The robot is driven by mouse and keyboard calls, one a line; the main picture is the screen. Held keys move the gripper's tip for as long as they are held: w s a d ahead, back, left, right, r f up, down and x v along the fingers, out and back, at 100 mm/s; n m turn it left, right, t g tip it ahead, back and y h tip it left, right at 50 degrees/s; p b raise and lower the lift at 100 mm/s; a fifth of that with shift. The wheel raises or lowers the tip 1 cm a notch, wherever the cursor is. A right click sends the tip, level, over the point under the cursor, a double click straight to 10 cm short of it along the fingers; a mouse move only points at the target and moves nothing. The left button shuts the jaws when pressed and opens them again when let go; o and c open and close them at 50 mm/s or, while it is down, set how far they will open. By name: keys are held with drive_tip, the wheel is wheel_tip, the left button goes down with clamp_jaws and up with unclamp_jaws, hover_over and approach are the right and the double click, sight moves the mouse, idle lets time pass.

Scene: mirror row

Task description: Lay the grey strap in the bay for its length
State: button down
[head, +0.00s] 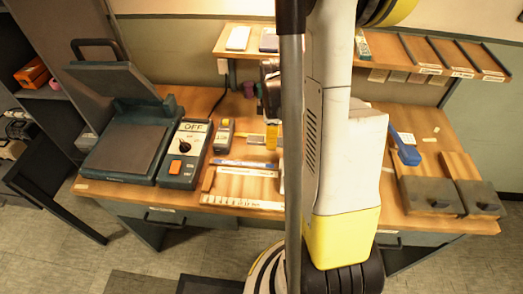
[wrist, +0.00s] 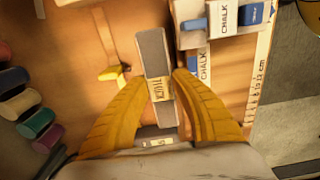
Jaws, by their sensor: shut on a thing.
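In the wrist view my gripper (wrist: 157,78) has its two yellow fingers on either side of a long, narrow grey piece (wrist: 152,47), which looks like the grey strap. It carries a small pale label whose print I cannot read surely. The fingers are shut on it, and it points away from me over the wooden bench. In the head view my arm hides the strap and most of the gripper. Labelled bays (head: 425,52) lie side by side on the raised shelf at the right. I cannot read their lengths.
A pale board with a ruler scale (head: 236,203) lies at the bench front; its scale (wrist: 257,90) also shows in the wrist view. Blue-and-white chalk boxes (wrist: 225,18) are beside it. Coloured rolls (wrist: 33,123) line the left. A switch box (head: 185,155) and wooden blocks flank the bench.

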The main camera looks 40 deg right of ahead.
drive_tip(key=b, duration=0.1)
hover_over(259, 152)
wheel_tip(259, 152, down, 3)
drive_tip(key=shift+a, duration=0.1)
drive_tip(key=shift+f+b, duration=1.1)
drive_tip(key=shift+f, duration=0.8)
drive_tip(key=shift+s, duration=0.1)
drive_tip(key=shift+f, duration=0.2)
drive_tip(key=c, duration=1.4)
unclamp_jaws()
